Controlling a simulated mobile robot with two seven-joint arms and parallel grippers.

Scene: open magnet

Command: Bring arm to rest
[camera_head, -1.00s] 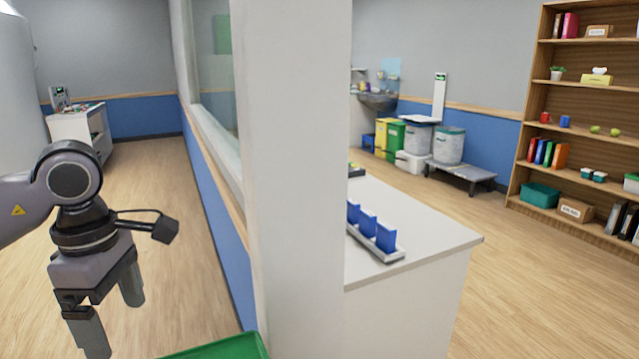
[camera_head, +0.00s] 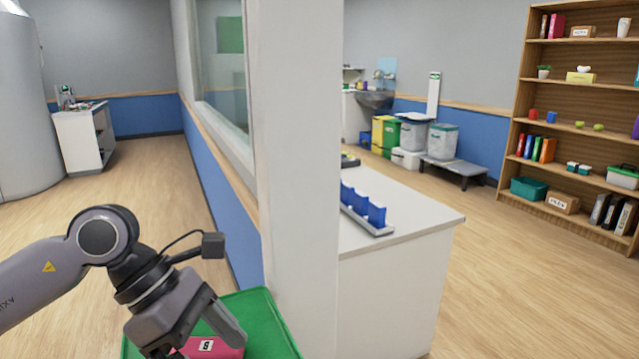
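My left arm comes in from the left at the bottom. Its gripper (camera_head: 200,338) points down and to the right over a green tray (camera_head: 262,318). One finger shows clearly and the other is partly cut off at the bottom edge; they look spread apart. A pink-red block (camera_head: 222,351) with a white number label lies in the tray just below the fingers, partly hidden by them. I see no grip on it. My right gripper is not in view.
A white pillar (camera_head: 300,180) and a half wall with a window stand close to the right of the gripper. Behind the pillar is a white counter (camera_head: 415,215) with a rack of blue holders (camera_head: 362,205). The floor at left is clear. Shelves (camera_head: 575,190) stand at far right.

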